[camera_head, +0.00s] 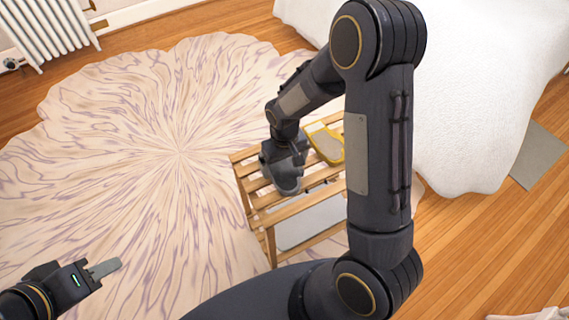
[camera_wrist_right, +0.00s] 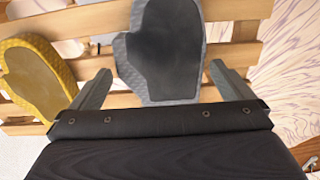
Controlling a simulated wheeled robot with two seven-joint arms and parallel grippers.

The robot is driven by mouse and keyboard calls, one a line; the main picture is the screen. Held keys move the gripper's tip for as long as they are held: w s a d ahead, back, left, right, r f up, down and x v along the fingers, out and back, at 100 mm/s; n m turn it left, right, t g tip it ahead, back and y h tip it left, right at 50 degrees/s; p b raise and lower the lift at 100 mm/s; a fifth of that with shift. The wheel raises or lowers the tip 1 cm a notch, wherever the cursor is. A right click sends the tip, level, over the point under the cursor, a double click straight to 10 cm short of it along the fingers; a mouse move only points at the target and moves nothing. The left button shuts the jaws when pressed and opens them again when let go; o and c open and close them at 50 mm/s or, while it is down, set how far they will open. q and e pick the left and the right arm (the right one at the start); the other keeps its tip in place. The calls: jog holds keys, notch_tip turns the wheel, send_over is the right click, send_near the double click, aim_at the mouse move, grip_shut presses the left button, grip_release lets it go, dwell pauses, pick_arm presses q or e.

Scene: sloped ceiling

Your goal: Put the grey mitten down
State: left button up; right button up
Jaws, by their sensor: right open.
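The grey mitten (camera_head: 287,184) is on the slatted top of a small wooden rack (camera_head: 285,212), partly hidden by my right gripper (camera_head: 284,152) in the head view. In the right wrist view the mitten (camera_wrist_right: 165,50) lies over the slats, between the two spread fingers of my right gripper (camera_wrist_right: 160,75). A gap shows on each side of the mitten, so the open jaws do not grip it. My left gripper (camera_head: 104,268) is at the lower left, over the rug, away from the mitten. I cannot tell its opening from this side.
A yellow mitten with a greyish-tan face (camera_head: 326,145) lies on the same rack, right of the grey one; it also shows in the wrist view (camera_wrist_right: 36,82). A pale object (camera_head: 312,222) sits beneath the top slats. A white-covered bed (camera_head: 470,90) stands to the right.

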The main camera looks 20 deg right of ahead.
aim_at(285, 167)
notch_tip(285, 167, up, 11)
jog(key=p, duration=0.2)
jog(key=s+r+m+t+y, duration=0.1)
jog(key=s+r, duration=0.4)
jog(key=s, duration=0.5)
jog(key=s+r+m+t+y, duration=0.1)
jog(key=s+r+t, duration=0.3)
jog(key=s, duration=0.6)
notch_tip(285, 167, up, 3)
jog(key=shift+a+f+t+y, duration=0.2)
jog(key=shift+a+t+y, duration=0.15)
jog(key=shift+y, duration=0.55)
